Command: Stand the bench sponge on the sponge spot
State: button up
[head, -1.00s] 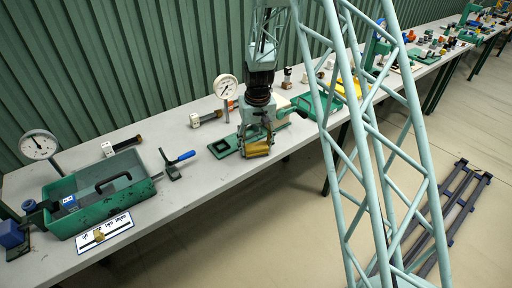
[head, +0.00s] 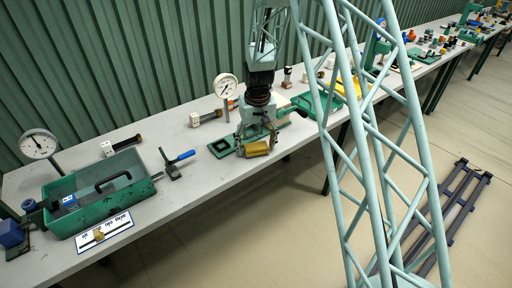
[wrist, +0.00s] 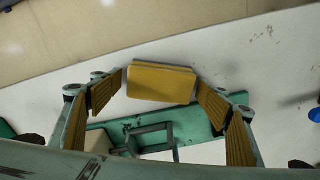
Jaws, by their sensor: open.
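The yellow sponge (head: 257,149) is at the front edge of the bench, below my gripper (head: 258,140). In the wrist view the sponge (wrist: 160,83) lies between the ribbed brown pads of my gripper (wrist: 162,95). The fingers are spread, with their tips close to the sponge's two ends; I cannot tell whether they touch it. A green plate with a square raised frame (head: 222,146) lies just left of the sponge; the plate also shows in the wrist view (wrist: 195,118), partly behind the sponge. No marked sponge spot can be told apart with certainty.
A green tray (head: 62,188), a blue-handled clamp (head: 177,162) and a labelled card (head: 104,232) are to the left. A dial gauge (head: 227,87) stands behind my gripper. Green trays (head: 318,104) are to the right. Bare bench lies between the clamp and the plate.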

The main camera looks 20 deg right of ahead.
jog(key=shift+s+r+p, duration=0.15)
jog(key=shift+r+p, duration=0.65)
jog(key=shift+r, duration=1.2)
jog(key=shift+s+r+p, duration=0.1)
jog(key=shift+r+p, duration=0.7)
jog(key=shift+r, duration=1.2)
jog(key=shift+r, duration=0.15)
notch_tip(320, 180, up, 12)
jog(key=shift+s+f, duration=0.2)
jog(key=shift+s, duration=0.15)
dwell(0.7)
dwell(0.7)
